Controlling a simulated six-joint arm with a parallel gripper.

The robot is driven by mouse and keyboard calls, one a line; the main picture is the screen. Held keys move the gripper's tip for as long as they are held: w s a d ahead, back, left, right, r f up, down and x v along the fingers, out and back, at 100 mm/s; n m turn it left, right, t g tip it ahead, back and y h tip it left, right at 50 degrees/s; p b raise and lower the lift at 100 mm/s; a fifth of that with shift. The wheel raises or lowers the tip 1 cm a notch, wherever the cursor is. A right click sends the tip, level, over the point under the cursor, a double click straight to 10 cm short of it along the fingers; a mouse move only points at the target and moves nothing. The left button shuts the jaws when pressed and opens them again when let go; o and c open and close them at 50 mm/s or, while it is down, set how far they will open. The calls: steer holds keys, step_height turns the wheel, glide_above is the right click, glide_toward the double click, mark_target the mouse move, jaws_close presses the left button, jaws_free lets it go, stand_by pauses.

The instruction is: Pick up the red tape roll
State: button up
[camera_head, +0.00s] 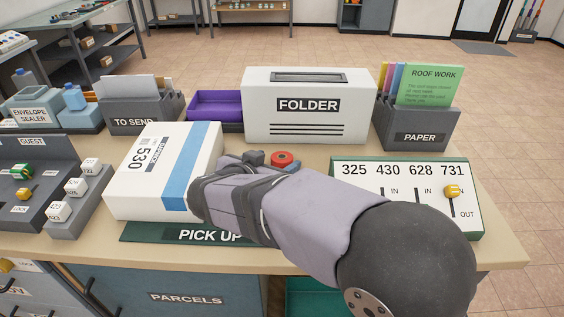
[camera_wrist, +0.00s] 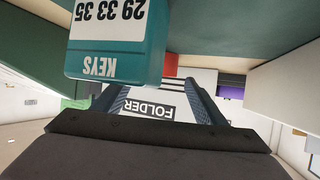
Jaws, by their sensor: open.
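The red tape roll (camera_head: 285,159) shows in the head view on the desk in front of the folder box, just beyond my arm. My arm partly hides its near side. In the head view my wrist and forearm lie across the desk, and the fingers are not clearly seen.
A white FOLDER box (camera_head: 308,118) stands behind the roll. A white parcel (camera_head: 133,196) is left of my wrist. A numbered switch panel (camera_head: 415,200) is at right. A PAPER holder (camera_head: 414,133) and purple tray (camera_head: 213,105) stand behind. The wrist view shows a teal KEYS box (camera_wrist: 112,65) close by, upside down.

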mark_target(281, 158)
steer(key=shift+p+x, duration=0.7)
steer(key=shift+x, duration=1.9)
steer(key=shift+a, duration=0.1)
steer(key=c, duration=1.1)
